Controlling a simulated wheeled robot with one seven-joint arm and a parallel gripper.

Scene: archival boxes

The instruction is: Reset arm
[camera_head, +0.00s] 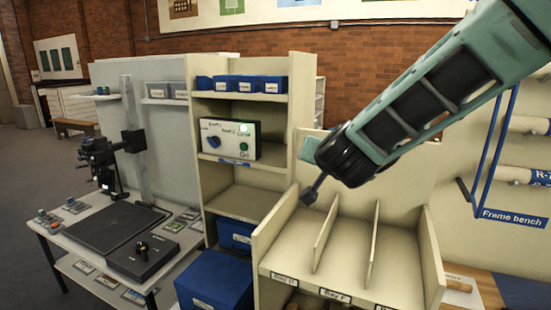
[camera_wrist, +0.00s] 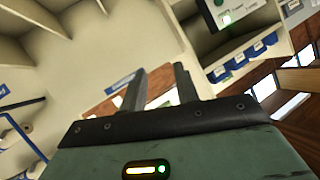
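My arm (camera_head: 440,95) reaches in from the upper right in the head view. My gripper (camera_head: 309,196) is at its lower left end, in front of the cream shelving and above the divided cream rack (camera_head: 345,240). In the wrist view the two dark fingers of my gripper (camera_wrist: 160,71) stand apart with nothing held between them. In the head view only a dark finger shows clearly; the rest is hidden by the wrist.
A shelf unit (camera_head: 246,189) holds blue boxes (camera_head: 262,84) and a control box with a green light (camera_head: 230,139). Larger blue boxes (camera_head: 213,281) sit low. A table with a camera stand (camera_head: 138,142) is left. A blue-framed rack (camera_head: 493,130) is right. Open floor (camera_head: 30,160) lies far left.

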